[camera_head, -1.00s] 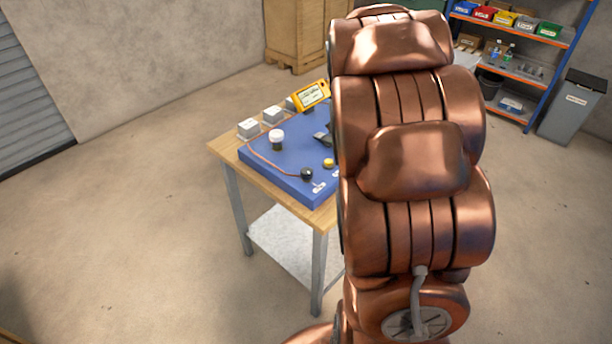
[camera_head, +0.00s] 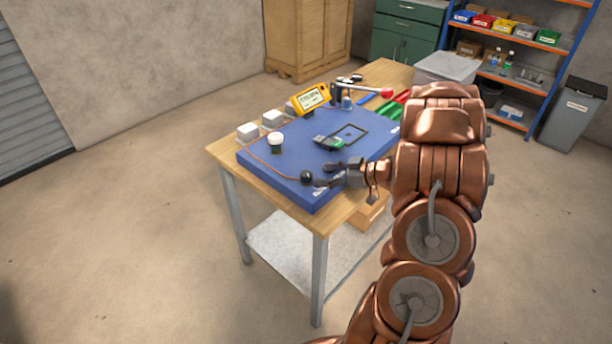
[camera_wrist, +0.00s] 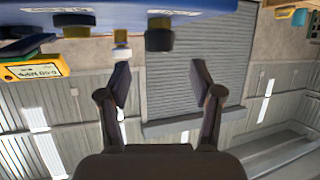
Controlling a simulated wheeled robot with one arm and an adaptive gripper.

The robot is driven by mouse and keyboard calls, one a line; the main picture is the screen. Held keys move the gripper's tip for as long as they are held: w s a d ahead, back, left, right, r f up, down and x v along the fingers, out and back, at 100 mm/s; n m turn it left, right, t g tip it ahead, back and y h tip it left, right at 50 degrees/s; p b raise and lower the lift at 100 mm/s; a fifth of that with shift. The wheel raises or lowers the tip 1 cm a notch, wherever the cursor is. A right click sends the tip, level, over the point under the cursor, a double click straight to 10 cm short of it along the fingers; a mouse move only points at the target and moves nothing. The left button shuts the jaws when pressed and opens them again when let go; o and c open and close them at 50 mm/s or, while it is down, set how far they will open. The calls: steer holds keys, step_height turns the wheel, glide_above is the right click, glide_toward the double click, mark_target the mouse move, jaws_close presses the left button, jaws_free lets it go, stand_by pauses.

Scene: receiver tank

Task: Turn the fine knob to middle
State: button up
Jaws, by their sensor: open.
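A black round knob (camera_head: 306,177) stands at the near corner of the blue board (camera_head: 262,170). In the wrist view, a dark knob (camera_wrist: 159,38) hangs from the top edge, with the picture seeming upside down. A smaller white and yellow knob (camera_wrist: 121,50) shows left of it. A white-capped dark post (camera_head: 276,143) stands farther left on the board. The labels are too small to tell which is the fine knob. My gripper (camera_head: 322,176) is open beside the black knob, on its right; its fingers (camera_wrist: 162,82) look empty. I cannot tell whether they touch the knob.
A dark handheld device (camera_head: 328,142) lies beyond my gripper. A red-tipped lever (camera_head: 386,93) and a grey bin (camera_head: 448,67) are at the far end. Open floor lies left of the table.

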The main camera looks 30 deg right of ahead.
mark_target(310, 173)
steer(key=shift+p+x, duration=0.8)
steer(key=shift+x, duration=2.85)
steer(key=c, duration=1.2)
steer(key=shift+o, duration=0.2)
steer(key=shift+d, duration=0.1)
steer(key=shift+d+r+n+p, duration=0.1)
steer(key=shift+n+p, duration=0.2)
steer(key=shift+p, duration=0.35)
steer(key=shift+n+g+y+p, duration=0.4)
steer(key=shift+g+y+p, duration=0.1)
steer(key=shift+y, duration=0.1)
steer(key=shift+n+g+y+p, duration=0.3)
steer(key=shift+n+g+y, duration=0.2)
steer(key=shift+n+y, duration=0.2)
